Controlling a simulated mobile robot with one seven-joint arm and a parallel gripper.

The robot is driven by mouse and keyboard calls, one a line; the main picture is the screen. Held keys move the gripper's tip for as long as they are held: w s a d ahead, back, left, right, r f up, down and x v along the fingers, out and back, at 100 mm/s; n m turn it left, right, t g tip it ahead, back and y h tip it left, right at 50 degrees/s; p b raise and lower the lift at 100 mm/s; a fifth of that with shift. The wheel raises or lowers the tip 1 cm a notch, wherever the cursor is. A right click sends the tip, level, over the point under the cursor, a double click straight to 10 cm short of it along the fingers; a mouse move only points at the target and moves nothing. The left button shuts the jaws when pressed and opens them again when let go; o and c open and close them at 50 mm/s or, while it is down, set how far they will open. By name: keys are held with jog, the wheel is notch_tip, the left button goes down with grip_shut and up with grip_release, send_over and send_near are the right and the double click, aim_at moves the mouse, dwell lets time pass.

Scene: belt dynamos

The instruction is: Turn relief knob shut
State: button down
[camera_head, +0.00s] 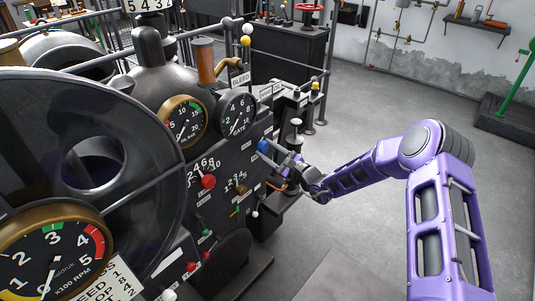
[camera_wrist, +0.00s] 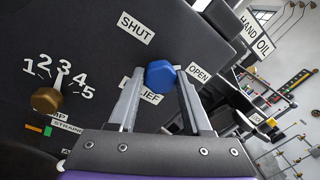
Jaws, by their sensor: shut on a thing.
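The relief knob (camera_wrist: 161,73) is blue and faceted, on the dark panel in the wrist view. The "SHUT" label is above left of it and the "OPEN" label is to its right. A "RELIEF" label below it is partly hidden by my finger. My gripper (camera_wrist: 160,80) has one finger on each side of the knob and is shut on it. In the head view the blue knob (camera_head: 263,146) shows at the tips of my gripper (camera_head: 268,152), at the panel's right part.
A brass knob (camera_wrist: 46,100) with a 1-to-5 scale sits left of my gripper. A red knob (camera_head: 208,181), gauges (camera_head: 237,114) and small levers crowd the panel. Rails and posts stand behind. The grey floor (camera_head: 340,120) to the right is open.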

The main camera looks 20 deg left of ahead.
jog(key=n+b, duration=0.2)
jog(key=n, duration=0.1)
jog(key=n+b, duration=0.1)
jog(key=shift+f+n+y, duration=0.25)
jog(key=shift+n+y, duration=0.05)
jog(key=shift+n, duration=0.1)
jog(key=n, duration=0.2)
jog(key=n+b, duration=0.1)
jog(key=n, duration=0.2)
jog(key=shift+r+g+y, duration=0.15)
jog(key=shift+g+y, duration=0.15)
jog(key=n, duration=0.6)
jog(key=shift+w+n+g, duration=0.1)
jog(key=shift+n+g, duration=0.3)
jog(key=n, duration=0.5)
jog(key=shift+n+g+y, duration=0.3)
jog(key=shift+n+g, duration=0.1)
jog(key=shift+d, duration=0.1)
jog(key=shift+c, duration=1.7)
grip_release()
